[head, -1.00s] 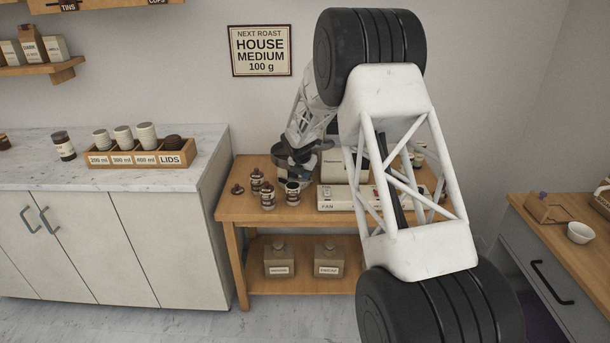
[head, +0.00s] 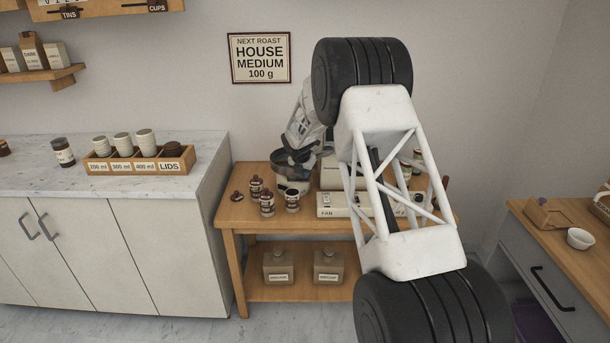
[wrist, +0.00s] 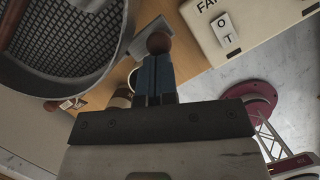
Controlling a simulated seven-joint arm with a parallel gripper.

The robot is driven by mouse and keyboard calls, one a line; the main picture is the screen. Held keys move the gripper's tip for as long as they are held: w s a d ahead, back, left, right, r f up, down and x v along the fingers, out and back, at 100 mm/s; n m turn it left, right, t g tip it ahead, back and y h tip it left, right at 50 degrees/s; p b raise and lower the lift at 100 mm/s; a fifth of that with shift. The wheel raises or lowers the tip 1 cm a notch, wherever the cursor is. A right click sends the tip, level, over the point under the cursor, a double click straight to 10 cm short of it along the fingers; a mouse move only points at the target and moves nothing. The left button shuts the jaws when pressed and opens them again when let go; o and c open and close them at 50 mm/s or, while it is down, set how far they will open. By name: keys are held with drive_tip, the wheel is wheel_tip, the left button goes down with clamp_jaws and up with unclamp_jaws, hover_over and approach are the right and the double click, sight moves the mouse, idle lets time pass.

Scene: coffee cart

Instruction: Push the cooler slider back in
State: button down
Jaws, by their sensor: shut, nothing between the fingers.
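The cooler (wrist: 60,45) is a round dark pan with a mesh floor at the upper left of the wrist view. In the head view its dark bowl (head: 291,163) stands on the wooden table, partly covered by my arm. A brown ball knob (wrist: 159,42), which looks like the slider's, shows just beyond my fingertips, beside the cooler rim. The contact itself is hidden.
A pale base marked FAN (head: 335,205) with a switch (wrist: 225,30) is close to the right of my fingers. Several small jars (head: 267,203) stand at the table's left front. A cup (wrist: 132,78) shows behind my fingers. Two canisters (head: 277,267) stand on the lower shelf.

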drive_tip(key=shift+s+f, duration=0.1)
drive_tip(key=shift+s, duration=0.05)
drive_tip(key=s+a+r, duration=0.3)
drive_tip(key=s+r, duration=0.3)
drive_tip(key=r, duration=0.4)
drive_tip(key=shift+s+a, duration=0.15)
idle(0.4)
idle(0.3)
